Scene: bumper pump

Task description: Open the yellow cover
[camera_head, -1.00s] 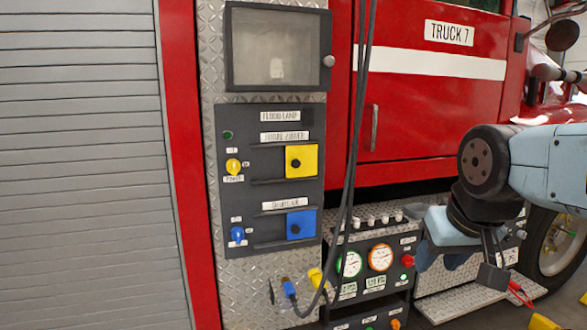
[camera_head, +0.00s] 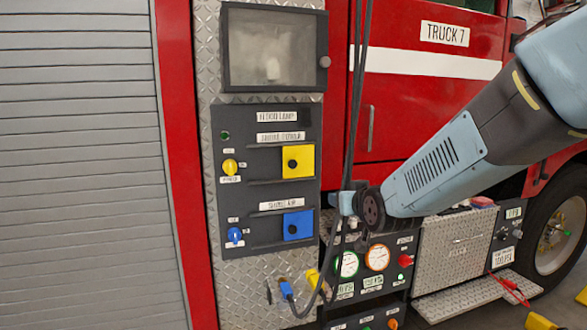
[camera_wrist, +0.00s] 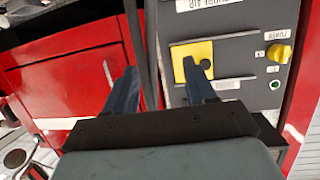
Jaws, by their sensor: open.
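The yellow cover (camera_head: 303,153) is a flat square with a dark round knob, closed flush on the grey panel's upper half. In the wrist view the yellow cover (camera_wrist: 181,60) appears upside down, just beyond my right-hand finger, which overlaps part of it. My gripper (camera_wrist: 160,75) is open with nothing between its fingertips. I cannot tell whether the finger touches the cover. In the head view the arm reaches in from the upper right, and its end is right of and below the cover; the fingers are hard to make out there.
Dark hanging cables (camera_head: 358,90) run down right of the panel; in the wrist view a cable (camera_wrist: 137,45) passes between the fingers' lines. A blue cover (camera_head: 305,218) sits below the yellow one. A yellow switch (camera_head: 229,167) is left. A gauge box (camera_head: 375,280) stands below.

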